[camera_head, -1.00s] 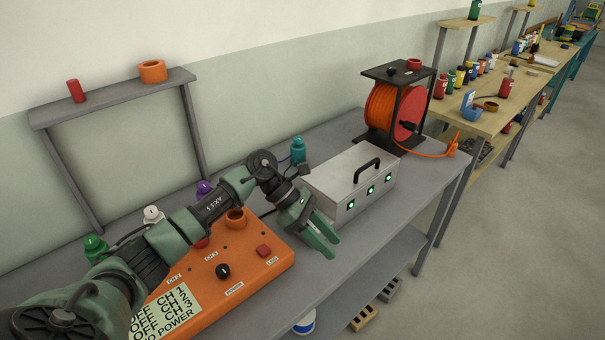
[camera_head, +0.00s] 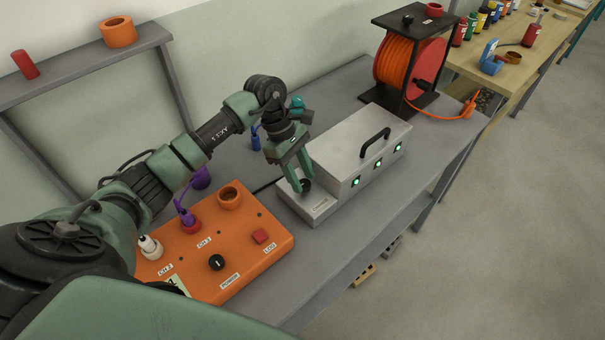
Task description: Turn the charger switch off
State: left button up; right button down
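The charger is a grey metal box (camera_head: 345,150) with a black handle on top and several green lights on its front. Its low ledge (camera_head: 318,207) at the left end carries a label and a small black switch knob (camera_head: 306,184). My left gripper (camera_head: 304,183) points down at this ledge. Its two green fingers stand apart, one on each side of the knob. Whether they press on it cannot be told. The knob is partly hidden by the fingers, so its setting cannot be read. My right gripper is not in view.
An orange panel (camera_head: 222,258) with a black knob, red button and several plugs stands left of the charger. A red-orange cable reel (camera_head: 396,62) stands behind it. The bench (camera_head: 345,235) is clear in front of the charger.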

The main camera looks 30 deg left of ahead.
pick_arm(q)
jog(key=shift+d+f, duration=0.15)
jog(key=shift+f, duration=0.3)
jog(key=shift+c, duration=0.9)
grip_shut()
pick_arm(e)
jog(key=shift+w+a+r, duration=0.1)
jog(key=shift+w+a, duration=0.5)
